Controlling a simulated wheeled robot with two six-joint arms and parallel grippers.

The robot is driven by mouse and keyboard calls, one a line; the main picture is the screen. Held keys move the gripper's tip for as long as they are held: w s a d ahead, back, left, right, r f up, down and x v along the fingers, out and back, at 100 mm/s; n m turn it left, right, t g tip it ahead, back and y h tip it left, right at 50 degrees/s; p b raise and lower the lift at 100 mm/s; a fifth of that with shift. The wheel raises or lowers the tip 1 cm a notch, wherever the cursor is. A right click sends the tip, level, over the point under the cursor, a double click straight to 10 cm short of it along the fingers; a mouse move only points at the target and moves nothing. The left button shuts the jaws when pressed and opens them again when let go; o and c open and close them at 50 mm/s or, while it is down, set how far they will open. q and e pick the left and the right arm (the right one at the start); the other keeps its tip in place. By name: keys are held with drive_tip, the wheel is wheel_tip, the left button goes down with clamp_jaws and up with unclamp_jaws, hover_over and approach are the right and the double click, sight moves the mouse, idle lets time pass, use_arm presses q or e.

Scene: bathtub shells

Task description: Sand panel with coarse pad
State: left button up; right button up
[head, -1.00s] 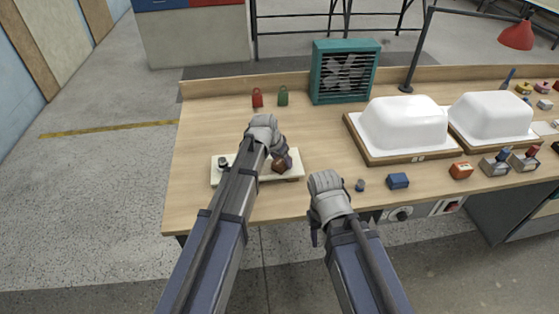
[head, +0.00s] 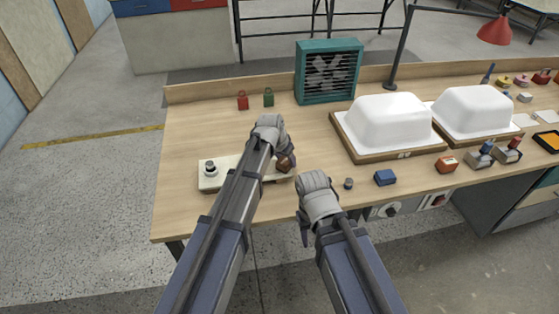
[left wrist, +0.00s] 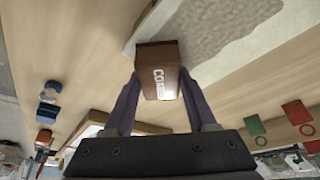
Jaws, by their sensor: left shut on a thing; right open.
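My left gripper (head: 281,152) is shut on a brown block-shaped coarse pad (head: 285,165). In the left wrist view the pad (left wrist: 158,70) shows white lettering, partly readable as "CO", between the two fingers. The pale panel (head: 207,184) lies on the bench, its middle covered by my left arm. The pad is over the panel's right end; I cannot tell whether it touches. In the left wrist view the panel (left wrist: 225,35) has a rough greyish patch inside a white border. My right gripper (head: 304,228) is open and empty at the bench's front edge.
A dark clamp knob (head: 210,169) stands on the panel's left end. A teal fan (head: 328,70), red and green tags (head: 243,101) and white tub shells (head: 390,122) are behind and to the right. A blue block (head: 385,177) and small knob (head: 348,183) sit near the front edge.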

use_arm(q)
drive_tip(key=shift+w+d, duration=0.15)
drive_tip(key=shift+d, duration=0.3)
drive_tip(key=shift+w, duration=0.1)
drive_tip(key=shift+w+a, duration=0.3)
drive_tip(key=shift+w, duration=0.4)
drive_tip(key=shift+a, duration=0.15)
drive_tip(key=shift+s+a, duration=0.25)
drive_tip(key=shift+a, duration=0.6)
drive_tip(key=shift+s+a, duration=0.25)
drive_tip(key=shift+a, duration=0.55)
drive_tip(key=shift+s+a, duration=0.3)
drive_tip(key=shift+a, duration=0.5)
drive_tip(key=shift+s+a, duration=0.25)
drive_tip(key=shift+a, duration=0.55)
